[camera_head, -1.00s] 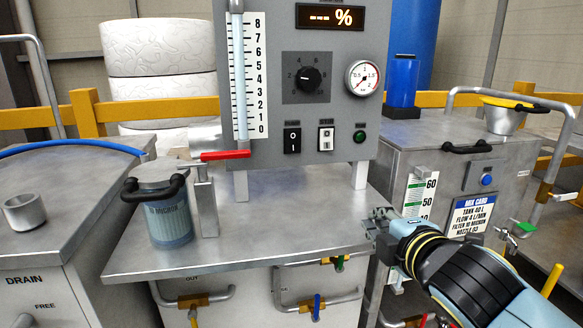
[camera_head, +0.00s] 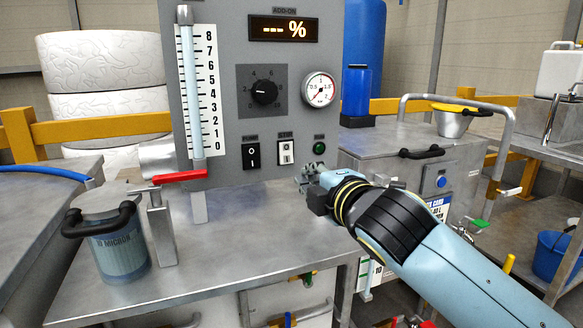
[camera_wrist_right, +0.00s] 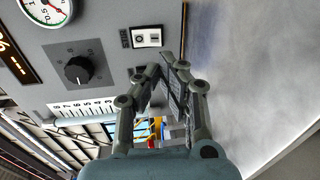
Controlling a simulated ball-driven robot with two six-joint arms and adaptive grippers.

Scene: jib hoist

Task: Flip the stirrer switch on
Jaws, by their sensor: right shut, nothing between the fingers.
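The stirrer switch (camera_head: 286,152) is a white rocker on the lower part of the grey panel (camera_head: 222,100), between a black switch and a green lamp. In the right wrist view the white switch (camera_wrist_right: 147,38) lies just beyond the fingers, with its small label beside it. My right gripper (camera_head: 308,178) is shut and empty, just below and slightly right of the switch, apart from it. In the right wrist view the closed fingers (camera_wrist_right: 163,62) point toward the panel. My left gripper is not in view.
A black pump switch (camera_head: 251,156) sits left of the white one, and a green lamp (camera_head: 319,148) right of it. A red-handled valve (camera_head: 180,177) and a filter canister (camera_head: 118,250) stand on the left of the steel bench (camera_head: 215,265). The bench middle is clear.

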